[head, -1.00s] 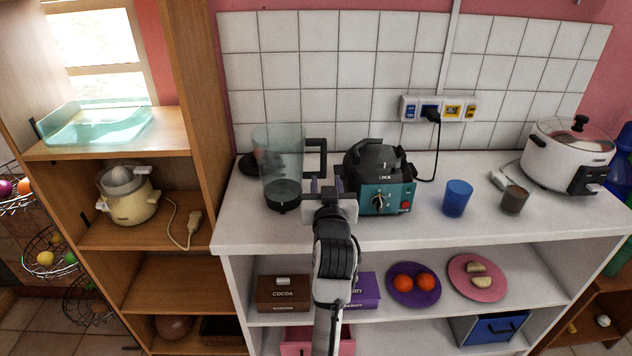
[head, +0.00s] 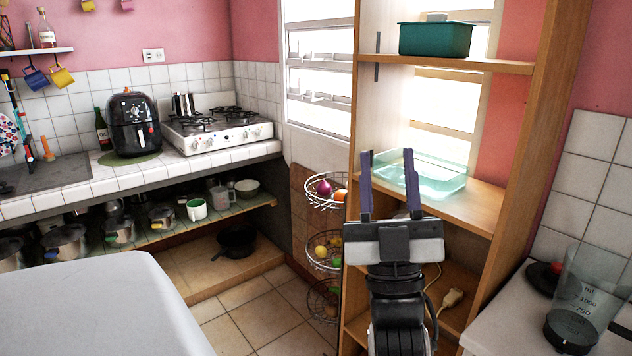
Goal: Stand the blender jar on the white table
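The blender jar (head: 590,285) is clear with a dark base and printed measuring marks. It stands upright on the white counter top (head: 500,325) at the lower right, partly cut off by the picture edge. A white table (head: 90,310) fills the lower left, its visible top bare. My gripper (head: 389,155) is in the middle right, in front of the wooden shelf. Its two purple fingers are apart with nothing between them. It is well to the left of the jar.
A wooden shelf (head: 530,140) stands between the table and the jar, holding a glass dish (head: 425,175) and a green container (head: 435,40). Wire fruit baskets (head: 325,190) hang beside it. Tiled floor (head: 265,315) is free right of the table.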

